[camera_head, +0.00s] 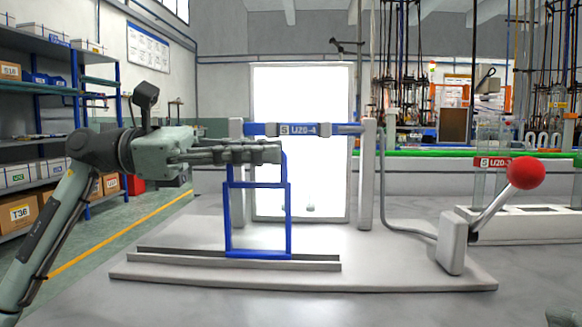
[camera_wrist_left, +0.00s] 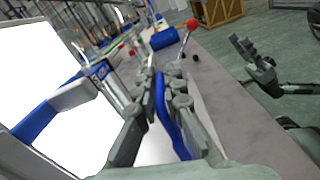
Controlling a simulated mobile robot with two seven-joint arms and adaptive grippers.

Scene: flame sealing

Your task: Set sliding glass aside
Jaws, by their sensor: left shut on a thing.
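The sliding glass is a clear pane in a blue frame (camera_head: 289,220), upright above a low grey rail (camera_head: 290,263) on the white base plate. Its lower edge looks level with the rail; I cannot tell whether it touches. My left gripper (camera_head: 268,153) is shut on the frame's upper part. The left wrist view shows the blue frame (camera_wrist_left: 161,95) between the left fingers (camera_wrist_left: 158,100). My right gripper (camera_wrist_left: 254,58) is off to the right in the left wrist view, empty, with its fingers apart; it is not in the head view.
Behind the pane stands a bright white panel (camera_head: 325,150) under a blue bar labelled UZ0-4 (camera_head: 300,129), between white posts (camera_head: 366,175). A red-knobbed lever (camera_head: 525,173) stands on the right. Shelves (camera_head: 50,90) line the left wall.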

